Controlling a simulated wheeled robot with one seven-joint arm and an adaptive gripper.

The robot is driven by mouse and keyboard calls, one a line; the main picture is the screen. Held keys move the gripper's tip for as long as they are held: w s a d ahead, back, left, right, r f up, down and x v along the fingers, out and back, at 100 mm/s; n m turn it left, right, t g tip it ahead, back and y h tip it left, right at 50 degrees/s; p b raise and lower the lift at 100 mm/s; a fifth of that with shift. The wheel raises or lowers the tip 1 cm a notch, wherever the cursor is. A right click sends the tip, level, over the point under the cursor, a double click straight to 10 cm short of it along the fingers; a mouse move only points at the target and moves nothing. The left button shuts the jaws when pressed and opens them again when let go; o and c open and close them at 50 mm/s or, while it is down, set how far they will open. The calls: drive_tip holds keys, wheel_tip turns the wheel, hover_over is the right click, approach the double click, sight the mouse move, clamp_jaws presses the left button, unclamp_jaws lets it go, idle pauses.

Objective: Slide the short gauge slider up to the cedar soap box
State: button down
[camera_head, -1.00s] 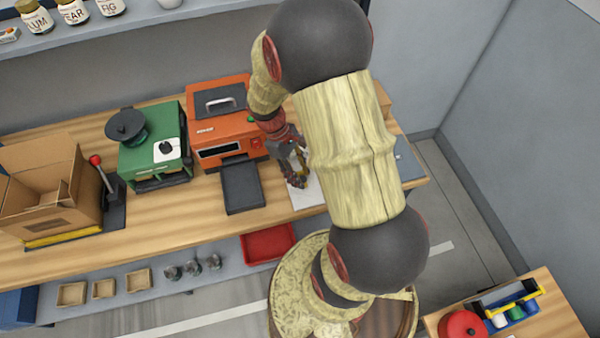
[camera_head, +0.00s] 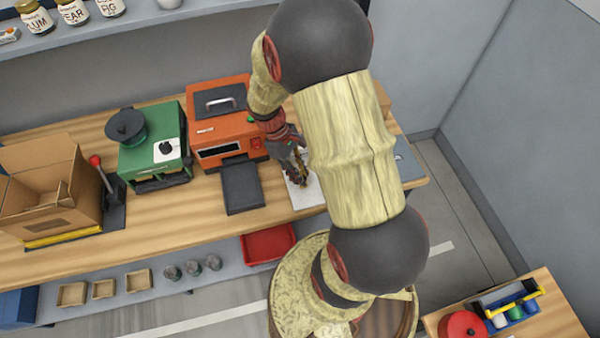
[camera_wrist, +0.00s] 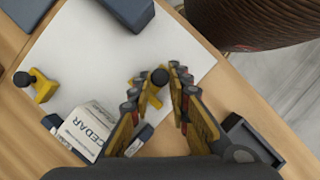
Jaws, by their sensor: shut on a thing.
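In the wrist view, a white cedar soap box (camera_wrist: 88,132) with dark lettering lies at the lower left of a white board (camera_wrist: 105,65). My gripper (camera_wrist: 160,92) is shut on a yellow gauge slider with a black knob (camera_wrist: 159,76), just right of the box with a gap between. A second yellow slider with a black knob (camera_wrist: 40,86) stands apart at the board's left. Which slider is the short one is not clear. In the head view, my gripper (camera_head: 302,180) is low over the white board (camera_head: 306,197); the box is hidden there.
An orange machine (camera_head: 220,128) with a dark tray (camera_head: 242,188) stands close left of my gripper. A green device (camera_head: 153,150) and an open carton (camera_head: 50,195) are farther left. A dark block (camera_wrist: 122,12) sits at the board's far edge.

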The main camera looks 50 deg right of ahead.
drive_tip(key=shift+w+d+p, duration=0.2)
drive_tip(key=shift+w+d, duration=0.35)
drive_tip(key=shift+w, duration=0.35)
drive_tip(key=shift+w+d+p, duration=0.2)
drive_tip(key=shift+w+d, duration=0.35)
drive_tip(key=shift+w, duration=0.35)
drive_tip(key=c, duration=1.7)
unclamp_jaws()
drive_tip(key=shift+o, duration=0.2)
drive_tip(key=v, duration=1.2)
drive_tip(key=shift+c, duration=0.5)
